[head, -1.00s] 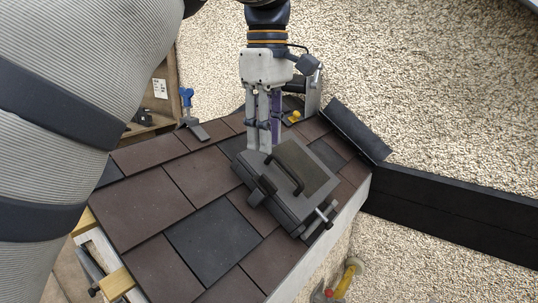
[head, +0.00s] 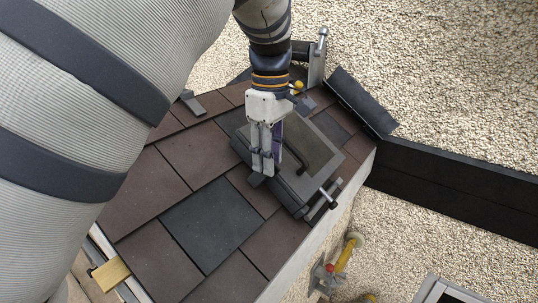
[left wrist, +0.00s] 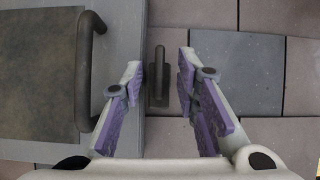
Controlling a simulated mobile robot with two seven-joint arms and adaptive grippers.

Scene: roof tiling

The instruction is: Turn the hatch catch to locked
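The grey roof hatch (head: 322,190) lies closed on the brown tiles, with a dark bar handle (head: 290,156) on its lid. The hatch catch (head: 256,180), a small dark lever, sits at the hatch's near left edge, partly hidden by my fingers in the head view. In the left wrist view the catch (left wrist: 158,75) stands between my fingertips, its bar running up and down the picture along the hatch edge. My left gripper (head: 264,172) points down over it. Its purple-padded fingers (left wrist: 160,72) are open, with gaps on both sides of the catch. My right gripper is not in view.
A metal bolt (head: 328,198) sticks out at the hatch's right side. A dark grey tile (head: 212,230) lies among brown ones. A grey tool (head: 193,103) rests at the upper left of the roof. A black board (head: 450,196) runs off right. A yellow-handled tool (head: 344,256) lies on the gravel.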

